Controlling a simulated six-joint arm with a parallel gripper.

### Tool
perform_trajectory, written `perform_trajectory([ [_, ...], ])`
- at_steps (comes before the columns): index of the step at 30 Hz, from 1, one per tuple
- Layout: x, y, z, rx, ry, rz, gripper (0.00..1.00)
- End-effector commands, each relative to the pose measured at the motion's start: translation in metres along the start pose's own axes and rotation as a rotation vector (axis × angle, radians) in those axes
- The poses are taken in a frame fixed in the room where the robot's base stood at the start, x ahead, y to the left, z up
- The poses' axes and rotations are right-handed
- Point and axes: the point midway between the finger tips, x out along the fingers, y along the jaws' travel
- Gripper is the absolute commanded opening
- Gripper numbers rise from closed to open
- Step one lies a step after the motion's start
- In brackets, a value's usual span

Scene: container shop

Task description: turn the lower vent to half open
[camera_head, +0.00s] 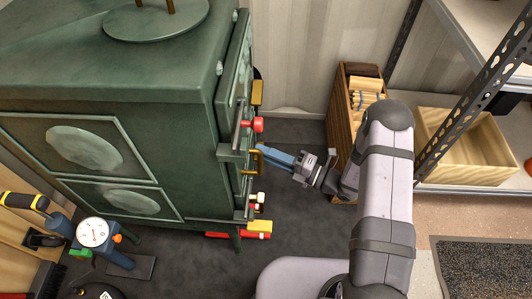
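A green stove-like cabinet (150,130) fills the left half of the head view. Its fittings are on its right side, seen nearly edge-on: a red knob (258,125), a brass-coloured bar handle (250,172), small pale knobs (258,197) low down, and a yellow piece (260,227) at the bottom. I cannot tell which of these is the lower vent's control, nor how far the vent is open. My gripper (262,151), with blue fingers, points left at the brass handle's upper end. Contact and finger opening are not clear.
A wooden crate (337,128) with firewood-like pieces stands behind my arm. Metal shelving (470,188) with a wooden bin (430,165) is at right. A dial gauge (92,232) on a blue tool stands at lower left.

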Motion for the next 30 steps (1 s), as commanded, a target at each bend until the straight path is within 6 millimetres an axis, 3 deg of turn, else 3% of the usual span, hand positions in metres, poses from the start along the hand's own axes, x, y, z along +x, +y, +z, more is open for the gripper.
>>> perform_trajectory([
  [9, 0.0000, -0.0029, 0.0003, -0.250, 0.000, 0.104, 0.00],
  [19, -0.0001, -0.0024, 0.0002, -0.269, -0.001, 0.111, 0.00],
  [20, -0.0001, -0.0024, 0.0002, -0.269, -0.001, 0.111, 0.21],
  [21, -0.0001, -0.0024, 0.0002, -0.269, -0.001, 0.111, 0.27],
  [30, -0.0006, -0.0022, 0.0004, -0.268, -0.001, 0.111, 0.27],
])
